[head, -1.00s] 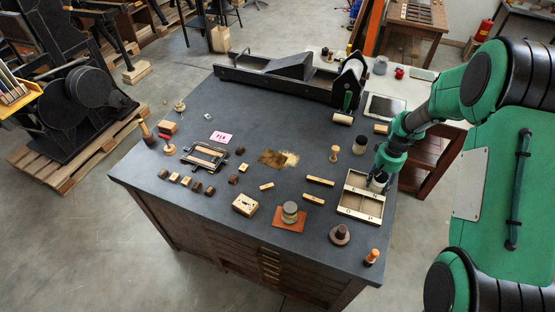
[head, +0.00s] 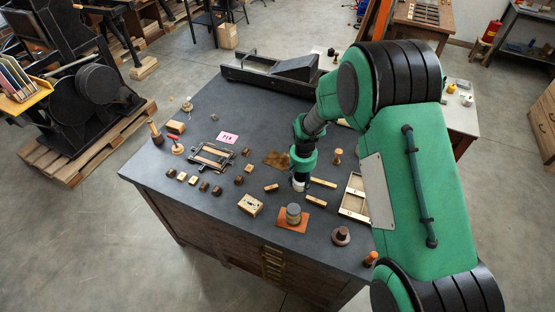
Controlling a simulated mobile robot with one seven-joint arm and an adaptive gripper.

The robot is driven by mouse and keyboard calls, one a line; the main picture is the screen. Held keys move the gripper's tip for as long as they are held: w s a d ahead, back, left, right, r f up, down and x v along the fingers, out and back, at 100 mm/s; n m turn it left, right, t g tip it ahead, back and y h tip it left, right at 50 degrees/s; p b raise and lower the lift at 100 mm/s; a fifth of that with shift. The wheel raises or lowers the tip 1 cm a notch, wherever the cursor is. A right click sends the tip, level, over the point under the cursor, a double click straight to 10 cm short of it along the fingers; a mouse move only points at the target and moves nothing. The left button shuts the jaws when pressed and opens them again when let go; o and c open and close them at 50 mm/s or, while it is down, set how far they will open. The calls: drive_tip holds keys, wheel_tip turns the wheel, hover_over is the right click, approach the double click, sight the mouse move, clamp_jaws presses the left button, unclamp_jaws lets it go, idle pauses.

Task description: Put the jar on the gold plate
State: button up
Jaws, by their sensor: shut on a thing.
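My gripper (head: 299,177) is at the middle of the dark tabletop, pointing down, mostly hidden by my own wrist. It is shut on the jar (head: 299,186), of which only a small pale lower part shows. The gold plate (head: 276,158) lies flat on the table, just behind and left of the jar. Its right part is hidden behind my arm. The jar is beside the plate in the picture; I cannot tell its exact height above the table.
A grey-topped can stands on an orange plate (head: 283,226) in front. Pale wooden bars (head: 323,183) lie right of the jar, and a compartment tray (head: 353,203) beyond them. Several small blocks and a metal frame (head: 212,156) lie to the left. A pink card (head: 228,138) lies behind.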

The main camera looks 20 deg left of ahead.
drive_tip(key=a, duration=0.1)
drive_tip(key=s+a, duration=0.2)
drive_tip(key=shift+s+a, duration=0.25)
drive_tip(key=shift+a, duration=0.15)
drive_tip(key=p, duration=0.3)
hover_over(281, 167)
drive_tip(key=shift+f, duration=0.7)
drive_tip(key=shift+f+p, duration=0.3)
drive_tip(key=shift+f, duration=1.45)
